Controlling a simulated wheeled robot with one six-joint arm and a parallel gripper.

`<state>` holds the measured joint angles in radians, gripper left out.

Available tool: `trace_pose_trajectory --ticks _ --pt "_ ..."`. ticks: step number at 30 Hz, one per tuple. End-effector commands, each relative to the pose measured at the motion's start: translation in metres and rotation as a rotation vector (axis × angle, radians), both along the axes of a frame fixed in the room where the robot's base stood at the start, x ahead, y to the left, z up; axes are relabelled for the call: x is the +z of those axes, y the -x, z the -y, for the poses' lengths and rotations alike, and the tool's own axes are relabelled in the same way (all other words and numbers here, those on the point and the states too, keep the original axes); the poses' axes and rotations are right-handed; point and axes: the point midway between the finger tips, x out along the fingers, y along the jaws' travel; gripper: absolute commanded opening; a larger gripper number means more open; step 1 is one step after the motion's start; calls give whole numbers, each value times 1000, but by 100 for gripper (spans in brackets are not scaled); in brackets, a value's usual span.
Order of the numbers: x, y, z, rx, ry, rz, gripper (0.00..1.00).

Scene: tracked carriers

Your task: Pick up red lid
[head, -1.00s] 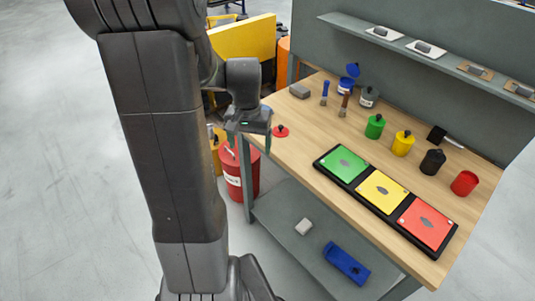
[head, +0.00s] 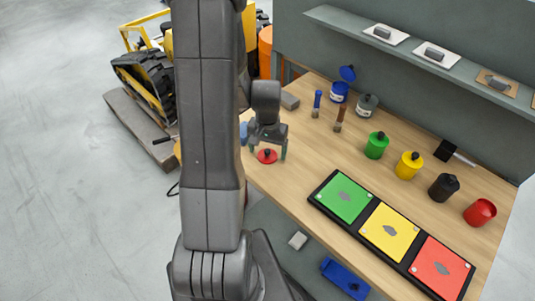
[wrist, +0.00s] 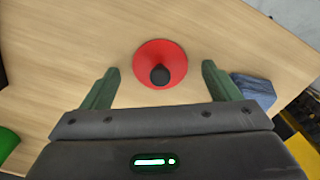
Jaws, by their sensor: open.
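The red lid (head: 267,157) lies flat on the wooden table near its left end. In the wrist view the red lid (wrist: 147,63) is a round disc with a dark knob (wrist: 160,75) on top. My gripper (head: 267,154) is over the lid, pointing down. In the wrist view my gripper (wrist: 160,75) is open, with one green finger on each side of the lid and a gap to each. The lid lies slightly forward of the fingertips. Nothing is held.
A red can (head: 480,212) without a lid stands at the right end of the table. Green (head: 376,146), yellow (head: 409,165) and black (head: 443,187) lidded cans stand beside it. A tray of coloured panels (head: 316,203) lies in front. A blue object (wrist: 254,90) is close to my right finger.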

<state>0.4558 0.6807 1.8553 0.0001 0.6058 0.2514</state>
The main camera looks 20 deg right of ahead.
Motion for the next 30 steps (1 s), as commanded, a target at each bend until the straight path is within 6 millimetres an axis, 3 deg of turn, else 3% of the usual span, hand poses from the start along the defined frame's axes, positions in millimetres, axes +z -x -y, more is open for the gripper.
trace_pose_trajectory --ticks 10,17,26,30 --pt "-5 0 0 0 1 1 81" --pt "-5 0 0 0 0 0 36" --pt "-3 0 0 0 1 1 35" --pt "8 -1 0 0 2 4 35"
